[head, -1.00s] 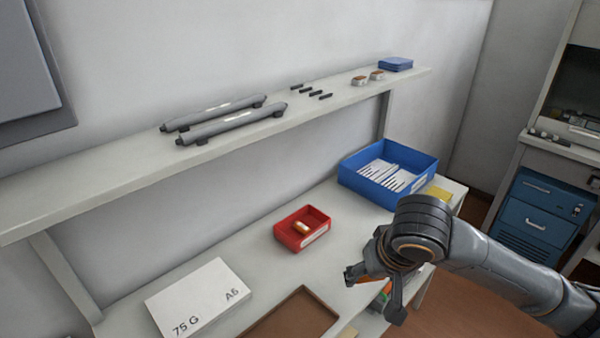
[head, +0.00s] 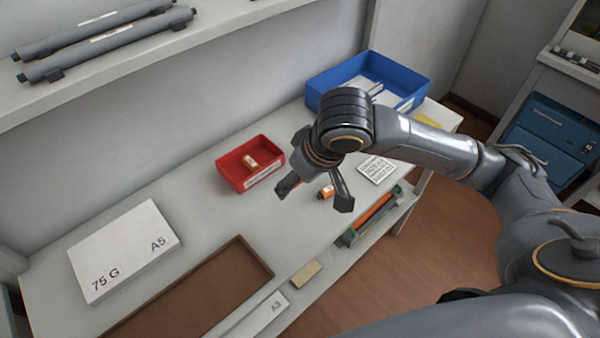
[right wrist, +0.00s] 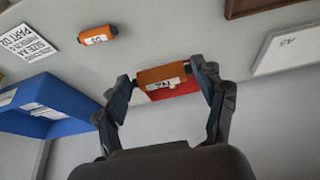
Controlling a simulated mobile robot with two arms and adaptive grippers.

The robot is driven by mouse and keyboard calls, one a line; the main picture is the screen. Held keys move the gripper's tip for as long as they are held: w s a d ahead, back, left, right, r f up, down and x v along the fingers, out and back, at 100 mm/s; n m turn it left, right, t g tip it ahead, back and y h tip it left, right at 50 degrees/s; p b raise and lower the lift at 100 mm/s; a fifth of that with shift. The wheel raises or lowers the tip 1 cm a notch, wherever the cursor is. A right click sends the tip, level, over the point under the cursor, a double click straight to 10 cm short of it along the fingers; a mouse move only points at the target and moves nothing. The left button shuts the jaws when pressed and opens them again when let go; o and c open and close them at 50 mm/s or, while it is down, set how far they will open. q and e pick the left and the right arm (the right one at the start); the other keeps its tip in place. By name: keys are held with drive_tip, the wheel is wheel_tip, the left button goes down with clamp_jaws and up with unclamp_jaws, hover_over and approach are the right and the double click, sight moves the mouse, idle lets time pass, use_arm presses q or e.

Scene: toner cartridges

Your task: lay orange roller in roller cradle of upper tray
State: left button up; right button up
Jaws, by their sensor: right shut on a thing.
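My right gripper (head: 315,196) is above the front part of the table. In the right wrist view its fingers (right wrist: 163,76) are shut on a short orange cylinder (right wrist: 163,74) with a white label; in the head view this piece is mostly hidden. A second labelled orange cylinder (head: 327,192) lies on the table beside a printed card; it also shows in the wrist view (right wrist: 97,35). A long orange bar (head: 374,212) lies with green parts in a dark tray below the tabletop. My left gripper is out of view.
A red bin (head: 236,180) holds another small orange piece. A blue bin (head: 330,92) stands at the back right. A brown tray (head: 255,262) and white A5 box (head: 125,250) are on the left. Long grey cartridges (head: 100,45) lie on the upper shelf.

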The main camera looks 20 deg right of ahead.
drive_tip(key=w+d+f, duration=0.3)
drive_tip(key=w+f, duration=0.1)
drive_tip(key=w, duration=0.1)
drive_tip(key=w+d+f, duration=0.2)
drive_tip(key=f, duration=0.1)
drive_tip(key=shift+w+d, duration=0.25)
drive_tip(key=shift+d, duration=0.05)
drive_tip(key=shift+w+d+f, duration=0.25)
drive_tip(key=shift+w+f, duration=0.05)
drive_tip(key=shift+f, duration=0.25)
wheel_tip(320, 180, down, 2)
drive_tip(key=shift+w+d+f, duration=0.1)
drive_tip(key=shift+f, duration=0.5)
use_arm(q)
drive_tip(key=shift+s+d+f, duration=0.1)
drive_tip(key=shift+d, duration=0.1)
use_arm(e)
drive_tip(key=shift+f, duration=0.1)
drive_tip(key=o, duration=1.1)
drive_tip(key=shift+f, duration=0.1)
drive_tip(key=shift+o, duration=0.2)
